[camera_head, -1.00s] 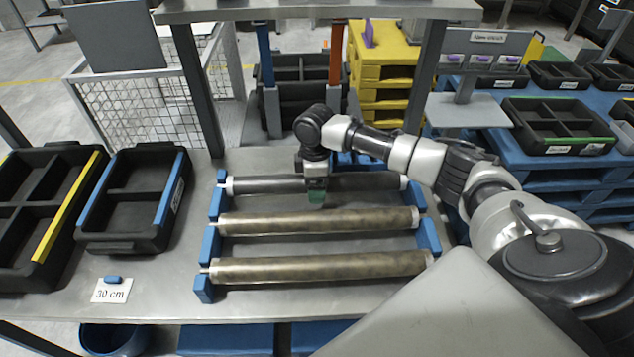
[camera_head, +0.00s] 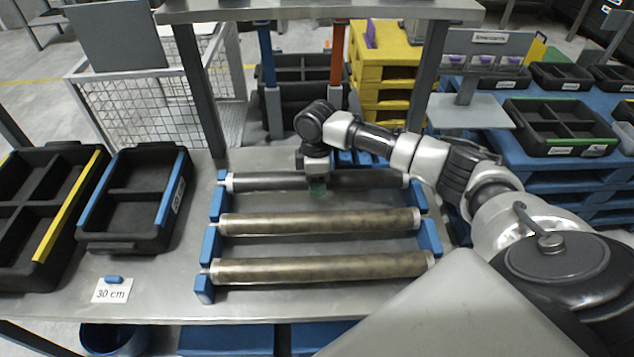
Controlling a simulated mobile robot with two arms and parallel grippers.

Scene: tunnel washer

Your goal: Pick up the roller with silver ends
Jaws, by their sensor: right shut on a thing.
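Three rollers lie across blue end supports on the metal table. The far roller (camera_head: 258,182) is dark grey with light, silvery ends. The middle roller (camera_head: 320,222) and the near roller (camera_head: 320,269) are brownish, also with pale ends. My right gripper (camera_head: 317,187) points down at the middle of the far roller and is shut on it; the fingertips are partly hidden against the roller. The far roller still lies at its supports (camera_head: 217,205). My left gripper is not in view.
Black bins stand at the left, one with a blue strip (camera_head: 130,205) and one with a yellow strip (camera_head: 45,215). A "30 cm" card (camera_head: 112,291) lies in front. Posts (camera_head: 197,85) hold a shelf above the table's back.

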